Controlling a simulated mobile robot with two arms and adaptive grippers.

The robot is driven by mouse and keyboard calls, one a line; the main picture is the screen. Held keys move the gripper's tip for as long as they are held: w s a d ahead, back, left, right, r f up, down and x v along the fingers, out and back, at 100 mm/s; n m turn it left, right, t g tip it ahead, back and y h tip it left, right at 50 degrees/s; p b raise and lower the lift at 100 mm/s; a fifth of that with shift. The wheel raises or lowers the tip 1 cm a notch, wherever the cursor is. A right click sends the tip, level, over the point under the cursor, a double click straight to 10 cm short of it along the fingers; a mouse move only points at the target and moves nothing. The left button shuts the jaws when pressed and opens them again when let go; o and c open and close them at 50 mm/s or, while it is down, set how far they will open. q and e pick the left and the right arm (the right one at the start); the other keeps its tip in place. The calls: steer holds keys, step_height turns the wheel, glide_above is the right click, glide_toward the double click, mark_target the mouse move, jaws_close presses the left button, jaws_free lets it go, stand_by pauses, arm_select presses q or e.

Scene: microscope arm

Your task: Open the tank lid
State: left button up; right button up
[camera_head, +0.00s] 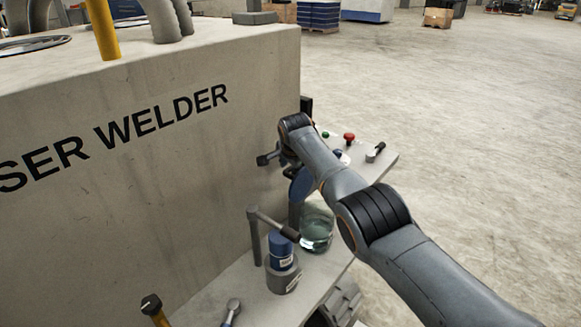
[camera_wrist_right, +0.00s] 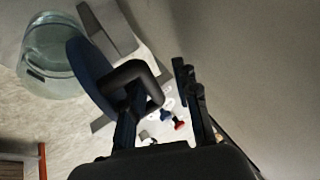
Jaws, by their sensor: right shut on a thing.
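The glass tank (camera_head: 317,228) stands on the grey shelf beside the welder and holds clear liquid. It also shows at the upper left of the right wrist view (camera_wrist_right: 45,62). Its blue lid (camera_head: 302,185) is tilted up on edge above the tank mouth, and it shows as a dark blue disc in the wrist view (camera_wrist_right: 86,72). My right gripper (camera_head: 291,166) is at the lid, partly hidden by my arm. In the wrist view its fingers (camera_wrist_right: 163,86) are shut on the lid's dark handle (camera_wrist_right: 131,74). My left gripper is not in view.
The large grey welder body (camera_head: 150,160) walls off the left. A blue-capped bottle (camera_head: 281,255) and a grey post with a lever (camera_head: 257,235) stand close in front of the tank. A red button (camera_head: 349,138) is behind on the shelf (camera_head: 220,290). Open floor lies right.

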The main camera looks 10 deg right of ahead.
steer(key=shift+s+a+f, duration=0.1)
steer(key=shift+a+f, duration=0.05)
steer(key=shift+f, duration=0.05)
